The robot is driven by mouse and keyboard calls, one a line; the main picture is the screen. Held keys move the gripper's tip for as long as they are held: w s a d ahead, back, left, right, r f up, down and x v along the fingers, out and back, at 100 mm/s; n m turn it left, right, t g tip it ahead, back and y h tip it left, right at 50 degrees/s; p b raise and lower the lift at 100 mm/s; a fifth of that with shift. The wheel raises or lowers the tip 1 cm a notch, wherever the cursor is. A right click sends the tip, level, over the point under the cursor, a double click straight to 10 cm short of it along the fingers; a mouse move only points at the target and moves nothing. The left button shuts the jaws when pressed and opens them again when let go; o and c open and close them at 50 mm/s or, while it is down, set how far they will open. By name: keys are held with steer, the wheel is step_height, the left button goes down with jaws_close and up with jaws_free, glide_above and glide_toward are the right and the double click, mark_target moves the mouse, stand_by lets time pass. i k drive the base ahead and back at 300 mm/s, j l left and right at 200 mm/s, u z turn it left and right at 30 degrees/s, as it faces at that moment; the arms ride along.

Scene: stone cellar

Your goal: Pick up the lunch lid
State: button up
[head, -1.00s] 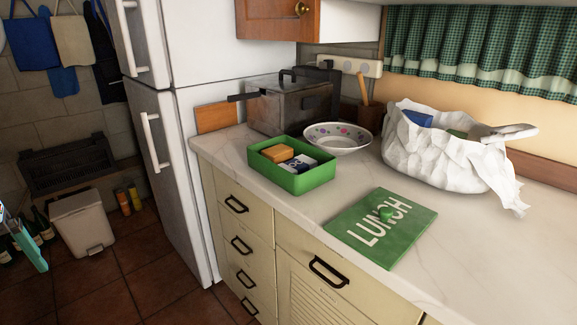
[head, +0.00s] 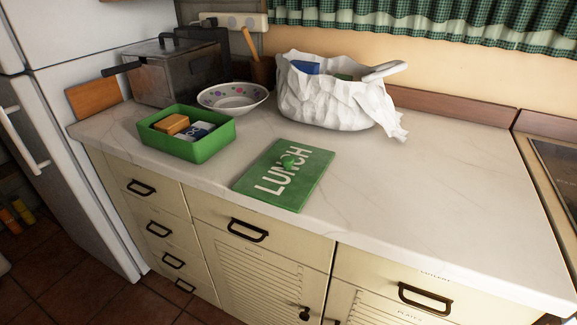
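The lunch lid (head: 304,186) is a flat green panel with white "LUNCH" lettering and a small green knob in its middle. It lies flat on the pale marble counter, close to the front edge, in the middle of the head view. The open green lunch box (head: 197,151) stands to its left, apart from it, with an orange-brown item (head: 172,124) and a blue-and-white item (head: 196,133) inside. My gripper is not in view.
A white crumpled bag (head: 322,101) with things in it stands behind the lid. A floral bowl (head: 231,108) and a metal pot (head: 168,75) are at the back left. The counter (head: 430,190) right of the lid is clear. Drawers with handles (head: 248,230) are below.

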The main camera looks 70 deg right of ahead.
mark_target(285, 178)
steer(key=l+z, duration=0.15)
steer(key=z, duration=0.2)
steer(key=l+z, duration=0.15)
steer(key=z, duration=0.2)
steer(key=l+z, duration=0.2)
steer(key=z, duration=0.2)
